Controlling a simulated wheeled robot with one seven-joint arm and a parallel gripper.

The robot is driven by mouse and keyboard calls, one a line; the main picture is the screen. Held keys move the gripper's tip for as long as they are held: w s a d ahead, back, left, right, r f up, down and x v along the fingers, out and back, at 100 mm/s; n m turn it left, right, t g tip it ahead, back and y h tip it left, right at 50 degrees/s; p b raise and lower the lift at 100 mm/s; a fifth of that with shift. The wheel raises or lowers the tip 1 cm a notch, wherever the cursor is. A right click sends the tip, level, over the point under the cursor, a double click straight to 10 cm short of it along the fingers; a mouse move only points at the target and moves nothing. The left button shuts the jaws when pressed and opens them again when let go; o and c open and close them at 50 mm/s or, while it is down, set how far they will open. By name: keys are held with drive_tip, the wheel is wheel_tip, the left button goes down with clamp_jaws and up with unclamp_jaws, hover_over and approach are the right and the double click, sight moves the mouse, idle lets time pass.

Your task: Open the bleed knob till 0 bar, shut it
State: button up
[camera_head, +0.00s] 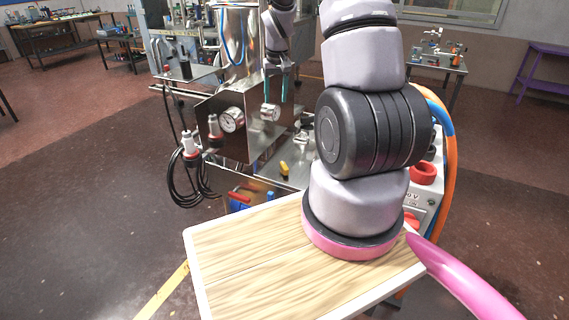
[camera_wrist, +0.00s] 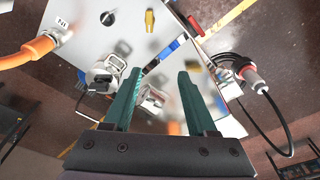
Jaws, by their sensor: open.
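A small silver knob (camera_head: 270,112) with markings sits on the steel box of the machine, right of the round white-faced pressure gauge (camera_head: 231,120). The gauge's needle is too small to read. My gripper (camera_head: 275,98) points down at the knob, with its teal fingers apart. In the wrist view my gripper (camera_wrist: 158,74) is open, and a silver part (camera_wrist: 151,98) that looks like the knob shows between the fingers, nearer the left one. I cannot tell whether either finger touches it. The gauge face is not clear in the wrist view.
A white-and-red connector (camera_head: 190,146) with a coiled black cable hangs left of the box; it also shows in the wrist view (camera_wrist: 248,76). A yellow part (camera_head: 284,168) lies on the metal plate below. An orange hose (camera_wrist: 28,52) runs at the wrist view's left.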

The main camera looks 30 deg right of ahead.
drive_tip(key=g, duration=0.1)
hover_over(284, 165)
wheel_tip(284, 165, down, 14)
drive_tip(key=shift+n+g, duration=0.4)
wheel_tip(284, 165, down, 15)
clamp_jaws()
